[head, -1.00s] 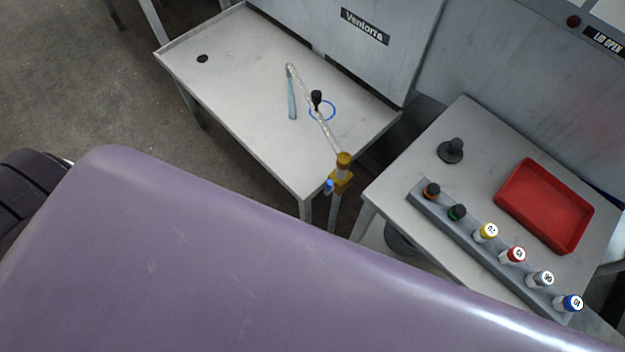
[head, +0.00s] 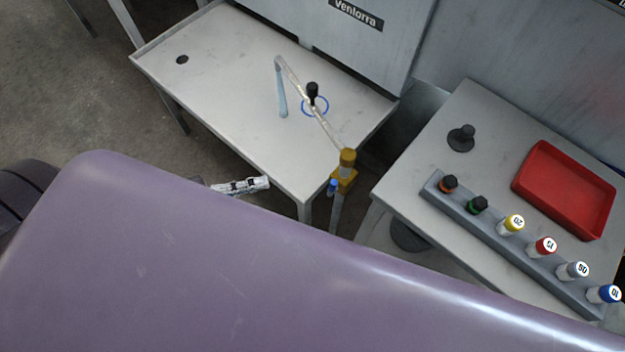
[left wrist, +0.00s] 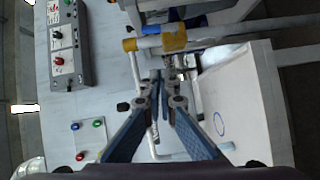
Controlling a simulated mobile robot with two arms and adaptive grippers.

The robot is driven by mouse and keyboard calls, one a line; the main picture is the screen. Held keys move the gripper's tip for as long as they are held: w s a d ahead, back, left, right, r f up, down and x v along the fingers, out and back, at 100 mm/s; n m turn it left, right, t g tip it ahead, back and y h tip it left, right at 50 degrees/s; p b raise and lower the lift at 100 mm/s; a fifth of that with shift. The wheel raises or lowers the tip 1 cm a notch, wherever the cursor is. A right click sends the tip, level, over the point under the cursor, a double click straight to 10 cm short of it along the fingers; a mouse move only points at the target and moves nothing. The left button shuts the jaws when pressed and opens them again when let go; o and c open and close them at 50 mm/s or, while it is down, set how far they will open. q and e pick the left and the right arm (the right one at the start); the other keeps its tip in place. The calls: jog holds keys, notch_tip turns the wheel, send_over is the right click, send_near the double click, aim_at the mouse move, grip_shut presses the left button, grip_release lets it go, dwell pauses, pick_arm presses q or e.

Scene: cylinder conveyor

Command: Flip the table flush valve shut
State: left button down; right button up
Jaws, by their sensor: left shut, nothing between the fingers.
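The flush valve is a yellow body (head: 344,181) on a post at the near right corner of the left table (head: 225,95). A small blue lever (head: 332,187) hangs at its left side. A clear bent pipe (head: 318,118) runs from its top over the table. My left gripper (head: 262,184) shows beyond the purple surface, left of the valve and apart from it, shut and empty. In the left wrist view the shut fingers (left wrist: 162,76) point towards the yellow fitting (left wrist: 172,38), with blue beside it (left wrist: 152,29). My right gripper is out of view.
A black-topped peg (head: 312,93) stands at a blue ring on the left table. The right table holds a rack of several capped vials (head: 495,240), a red tray (head: 565,190) and a black knob (head: 461,138). A gap separates the tables.

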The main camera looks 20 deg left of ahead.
aim_at(332, 188)
pick_arm(q)
jog(key=shift+s+d+r+h, duration=0.25)
jog(key=shift+r+h, duration=0.05)
jog(key=shift+r, duration=0.1)
jog(key=shift+w, duration=0.1)
jog(key=s+d+p+x, duration=0.1)
jog(key=s+p+x, duration=0.1)
jog(key=x, duration=1)
jog(key=shift+d+f, duration=0.25)
jog(key=shift+d, duration=0.45)
